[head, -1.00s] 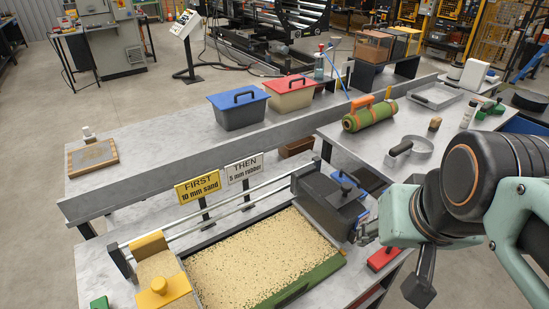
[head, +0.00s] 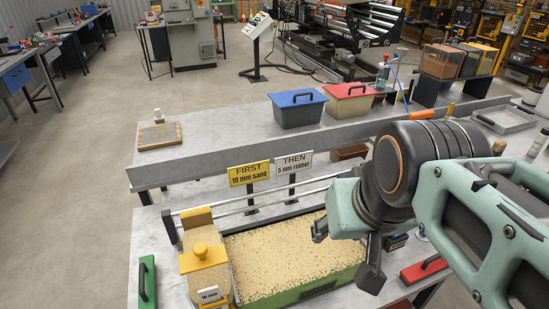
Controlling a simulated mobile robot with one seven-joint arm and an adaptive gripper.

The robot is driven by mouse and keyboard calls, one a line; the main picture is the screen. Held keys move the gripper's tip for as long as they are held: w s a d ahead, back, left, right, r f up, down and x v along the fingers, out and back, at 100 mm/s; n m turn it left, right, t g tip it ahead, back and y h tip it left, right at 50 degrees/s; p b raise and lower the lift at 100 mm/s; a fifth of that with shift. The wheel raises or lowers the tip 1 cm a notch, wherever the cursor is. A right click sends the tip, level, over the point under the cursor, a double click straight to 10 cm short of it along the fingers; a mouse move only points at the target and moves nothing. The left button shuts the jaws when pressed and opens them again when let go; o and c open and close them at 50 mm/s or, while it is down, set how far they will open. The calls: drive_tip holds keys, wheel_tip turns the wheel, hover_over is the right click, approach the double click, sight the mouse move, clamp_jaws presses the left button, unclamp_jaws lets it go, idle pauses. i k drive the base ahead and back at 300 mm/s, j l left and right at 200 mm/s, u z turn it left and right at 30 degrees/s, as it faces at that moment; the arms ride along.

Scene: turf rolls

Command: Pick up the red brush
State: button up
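The red brush (head: 424,269) is a red block with a black handle on top. It lies on the bench at the lower right in the head view, right of the turf tray (head: 325,288), with part of it close under my arm. My gripper (head: 322,230) is left of the brush, above the right part of the sand-filled tray and apart from the brush. Its dark finger parts show at the end of my pale green arm, but their opening is unclear. Nothing is visibly held.
A green-backed brush (head: 147,282) lies at the bench's left end, beside the yellow-knobbed sand spreader (head: 202,262). Blue (head: 298,108) and red (head: 350,100) lidded bins stand on the rear bench.

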sight(414, 273)
drive_tip(key=z, duration=1.45)
drive_tip(key=i+l+u, duration=0.35)
drive_tip(key=l, duration=0.25)
drive_tip(key=i+l+u, duration=0.25)
drive_tip(key=l+u, duration=0.35)
drive_tip(key=l, duration=0.25)
drive_tip(key=i+l+z, duration=0.1)
drive_tip(key=i+l, duration=0.05)
drive_tip(key=l, duration=0.05)
